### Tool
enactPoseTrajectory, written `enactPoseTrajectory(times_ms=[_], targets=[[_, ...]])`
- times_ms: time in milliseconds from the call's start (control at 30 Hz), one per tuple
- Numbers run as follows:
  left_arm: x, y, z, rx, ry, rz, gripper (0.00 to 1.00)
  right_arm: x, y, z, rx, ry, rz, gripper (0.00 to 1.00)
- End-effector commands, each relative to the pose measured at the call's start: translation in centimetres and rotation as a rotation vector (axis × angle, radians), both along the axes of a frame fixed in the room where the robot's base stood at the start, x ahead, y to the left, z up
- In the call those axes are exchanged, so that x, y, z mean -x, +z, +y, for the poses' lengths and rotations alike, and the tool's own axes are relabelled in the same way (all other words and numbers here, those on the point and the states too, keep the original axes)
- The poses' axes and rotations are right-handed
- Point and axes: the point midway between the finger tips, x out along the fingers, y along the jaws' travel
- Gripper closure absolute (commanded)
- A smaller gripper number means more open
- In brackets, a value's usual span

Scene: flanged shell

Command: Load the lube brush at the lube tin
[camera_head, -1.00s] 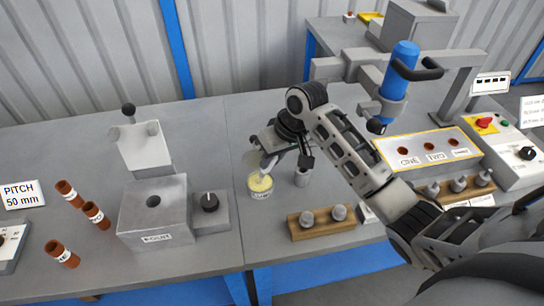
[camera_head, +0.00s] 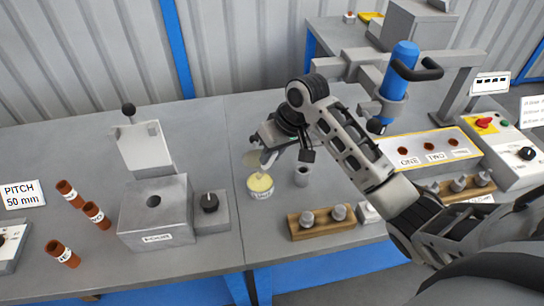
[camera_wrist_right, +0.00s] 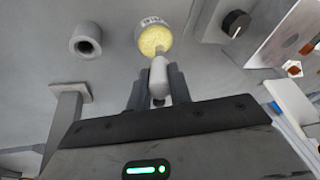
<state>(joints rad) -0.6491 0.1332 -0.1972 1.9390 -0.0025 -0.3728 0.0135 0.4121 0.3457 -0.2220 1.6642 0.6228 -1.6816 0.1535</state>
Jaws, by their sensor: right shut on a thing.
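The lube tin (camera_head: 260,187) is a small round pale tin with yellow contents, standing on the bench left of my right arm. In the right wrist view the tin (camera_wrist_right: 154,38) is just beyond the fingertips. My right gripper (camera_head: 267,153) is above the tin, with its fingers (camera_wrist_right: 157,83) shut on the lube brush (camera_wrist_right: 158,77), whose pale rounded handle shows between them. The brush's far end points at the tin and overlaps its near rim in the wrist view. Whether it touches the yellow lube I cannot tell. My left gripper is out of view.
A grey cup (camera_head: 302,176) stands close right of the tin. A wooden rack (camera_head: 322,223) with grey plugs is in front. A grey block (camera_head: 155,212) and a black knob unit (camera_head: 210,204) stand left, beside several brown tubes (camera_head: 95,215). A blue tool (camera_head: 398,82) hangs behind my arm.

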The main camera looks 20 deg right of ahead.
Motion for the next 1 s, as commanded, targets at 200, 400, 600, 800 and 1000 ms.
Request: enactPoseTrajectory(times_ms=[200, 400, 600, 800, 1000], targets=[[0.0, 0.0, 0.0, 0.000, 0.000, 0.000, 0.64, -0.1, 1.9, 0.0, -0.001, 0.001, -0.003, 1.00], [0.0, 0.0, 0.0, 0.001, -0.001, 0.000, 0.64, 0.0, 3.5, 0.0, -0.001, -0.001, -0.003, 1.00], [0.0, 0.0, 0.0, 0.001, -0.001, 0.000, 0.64, -0.1, 4.9, 0.0, -0.001, 0.000, -0.003, 1.00], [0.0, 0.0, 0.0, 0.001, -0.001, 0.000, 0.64, 0.0, 5.3, 0.0, -0.001, -0.001, -0.001, 1.00], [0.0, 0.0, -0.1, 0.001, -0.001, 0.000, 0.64, 0.0, 5.3, 0.0, -0.001, -0.001, -0.001, 1.00]])
